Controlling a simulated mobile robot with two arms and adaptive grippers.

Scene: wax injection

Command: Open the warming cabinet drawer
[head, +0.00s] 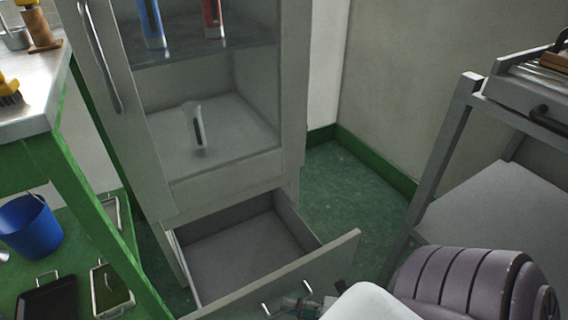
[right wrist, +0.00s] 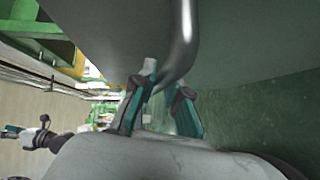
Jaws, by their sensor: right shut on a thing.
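The warming cabinet (head: 165,190) is a tall grey unit with a glass-fronted upper part. Its bottom drawer (head: 345,249) is pulled out, showing an empty grey inside. The drawer's metal handle (head: 266,309) is partly hidden at the lower edge of the head view. In the right wrist view, the handle (right wrist: 185,40) is a bent, shiny bar. My right gripper (head: 299,303) is at the front of the drawer, shut on this handle; its teal fingers (right wrist: 163,100) also show in the right wrist view. My left gripper is out of view.
A green-framed table (head: 60,160) stands left of the cabinet, with a blue bucket (head: 30,226) on its lower shelf. A grey rack (head: 455,130) stands at the right. Green floor (head: 355,195) lies clear between the cabinet and the rack.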

